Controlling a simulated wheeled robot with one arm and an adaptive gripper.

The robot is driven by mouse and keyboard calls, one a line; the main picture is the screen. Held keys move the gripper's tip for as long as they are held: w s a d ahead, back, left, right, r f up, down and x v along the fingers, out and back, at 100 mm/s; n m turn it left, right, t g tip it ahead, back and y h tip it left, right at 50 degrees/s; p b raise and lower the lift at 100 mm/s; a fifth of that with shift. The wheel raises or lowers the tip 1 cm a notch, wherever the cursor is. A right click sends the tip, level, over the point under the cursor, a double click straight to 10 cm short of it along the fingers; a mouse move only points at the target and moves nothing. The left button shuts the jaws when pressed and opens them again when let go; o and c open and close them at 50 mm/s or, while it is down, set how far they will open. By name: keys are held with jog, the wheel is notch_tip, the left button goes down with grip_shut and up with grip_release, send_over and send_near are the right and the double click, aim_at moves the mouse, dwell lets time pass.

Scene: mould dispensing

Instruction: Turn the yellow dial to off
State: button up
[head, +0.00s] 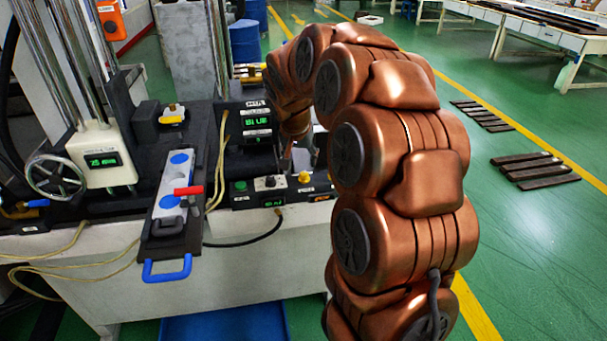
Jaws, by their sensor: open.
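The yellow dial (304,177) is a small knob on top of the low black control box (258,198), near its right end. My gripper (301,158) points down just above and behind the dial, its fingers apart on either side of a gap. It is open and seems empty. My copper arm hides part of the area to the right. I cannot tell whether the fingers touch the dial, and its pointer and markings are too small to read.
A black knob (270,182) and a green button (240,186) sit left of the dial. A taller box with green displays (258,122) stands behind. To the left are a plate with a red handle (188,190), a blue handle (167,271) and a handwheel (56,177). Cables hang nearby.

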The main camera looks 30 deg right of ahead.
aim_at(304, 174)
jog(key=shift+p+x, duration=0.9)
jog(key=shift+x, duration=3.05)
jog(key=shift+c, duration=0.3)
grip_shut()
